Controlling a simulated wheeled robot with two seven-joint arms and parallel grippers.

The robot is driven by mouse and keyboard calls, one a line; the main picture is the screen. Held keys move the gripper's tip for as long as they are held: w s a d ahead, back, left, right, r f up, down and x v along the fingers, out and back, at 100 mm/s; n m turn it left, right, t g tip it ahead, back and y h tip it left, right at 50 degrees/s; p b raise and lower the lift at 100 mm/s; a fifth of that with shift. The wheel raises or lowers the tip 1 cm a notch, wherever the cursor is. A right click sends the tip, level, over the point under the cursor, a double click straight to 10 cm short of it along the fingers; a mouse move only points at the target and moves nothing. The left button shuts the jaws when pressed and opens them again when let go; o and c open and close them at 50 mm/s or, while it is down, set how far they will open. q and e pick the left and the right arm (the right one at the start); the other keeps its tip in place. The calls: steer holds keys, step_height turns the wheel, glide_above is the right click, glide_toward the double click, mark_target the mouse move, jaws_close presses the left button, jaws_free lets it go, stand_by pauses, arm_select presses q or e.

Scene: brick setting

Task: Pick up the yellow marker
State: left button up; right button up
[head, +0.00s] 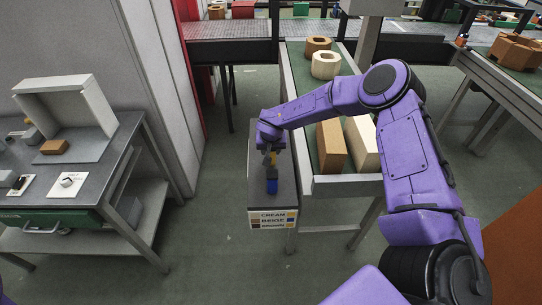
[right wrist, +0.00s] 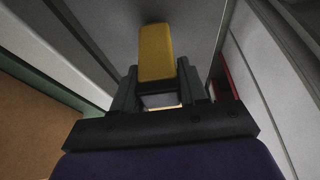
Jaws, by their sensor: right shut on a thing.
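The yellow marker (right wrist: 157,55) sits between the fingers of my right gripper (right wrist: 158,98) in the right wrist view, its yellow end sticking out past them. In the head view my right gripper (head: 272,147) is over the grey shelf (head: 285,195), shut on the yellow marker (head: 273,159), which shows as a small yellow strip. I cannot tell whether the marker touches the shelf. A blue-ended piece (head: 272,187) is just in front of it on the shelf. My left gripper is not in view.
A label plate (head: 272,219) reading CREAM, BEIGE and a third line is on the shelf's front. Brown and cream blocks (head: 330,147) stand on the conveyor (head: 345,186) to the right. A grey workbench (head: 75,185) is at the left. Open floor lies between.

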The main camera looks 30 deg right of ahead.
steer(key=shift+r, duration=0.1)
steer(key=shift+r, duration=0.35)
steer(key=r, duration=0.3)
steer(key=shift+s+d+b, duration=0.1)
steer(key=shift+s+b, duration=0.15)
steer(key=shift+b, duration=0.05)
steer(key=s+d+r, duration=0.1)
steer(key=s+r, duration=0.8)
steer(key=s, duration=0.4)
steer(key=shift+s+d+b, duration=0.25)
steer(key=shift+d+b, duration=0.1)
steer(key=shift+d, duration=0.05)
